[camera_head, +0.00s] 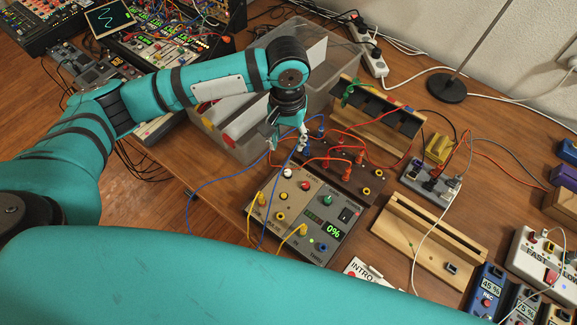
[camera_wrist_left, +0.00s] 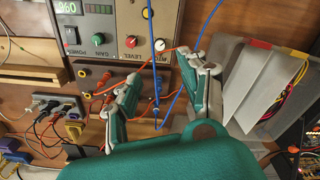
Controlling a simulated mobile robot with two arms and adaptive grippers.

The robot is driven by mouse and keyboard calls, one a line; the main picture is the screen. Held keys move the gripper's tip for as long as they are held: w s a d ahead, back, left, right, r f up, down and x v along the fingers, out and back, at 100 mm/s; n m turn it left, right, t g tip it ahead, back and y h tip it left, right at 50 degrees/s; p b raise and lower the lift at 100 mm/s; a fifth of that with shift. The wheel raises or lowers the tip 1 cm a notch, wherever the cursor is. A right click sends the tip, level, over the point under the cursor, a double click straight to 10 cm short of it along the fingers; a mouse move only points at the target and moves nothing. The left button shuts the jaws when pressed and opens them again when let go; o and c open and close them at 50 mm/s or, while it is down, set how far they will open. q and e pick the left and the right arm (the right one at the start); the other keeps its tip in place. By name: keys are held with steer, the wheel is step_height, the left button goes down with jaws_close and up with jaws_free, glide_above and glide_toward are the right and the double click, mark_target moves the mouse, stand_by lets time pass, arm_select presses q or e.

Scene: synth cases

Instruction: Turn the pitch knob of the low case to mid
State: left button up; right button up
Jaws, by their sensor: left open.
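A grey-beige case (camera_head: 268,221) with a display reading 0% lies on the wooden table. Its upper row has a white knob (camera_head: 288,172), a red knob (camera_head: 305,185) and a green knob (camera_head: 327,200). I cannot read a pitch label, nor tell which knob is pitch. The wrist view also shows the white knob (camera_wrist_left: 160,45), red knob (camera_wrist_left: 130,42) and green knob (camera_wrist_left: 98,38). My left gripper (camera_head: 288,141) is open and empty, pointing down just behind the white knob, apart from it; it also shows in the wrist view (camera_wrist_left: 163,70). My right gripper is out of view.
A dark red patch case (camera_head: 345,185) with orange and blue cables stands right behind the grey-beige case. Blue and yellow cables cross its front. A grey bin (camera_head: 240,151) is at left, wooden stands (camera_head: 425,240) at right. My teal arm fills the lower foreground.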

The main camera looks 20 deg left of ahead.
mark_target(288, 172)
arm_select(q)
step_height(288, 172, down, 14)
steer(key=shift+f+p, duration=0.2)
steer(key=shift+p, duration=0.25)
jaws_close()
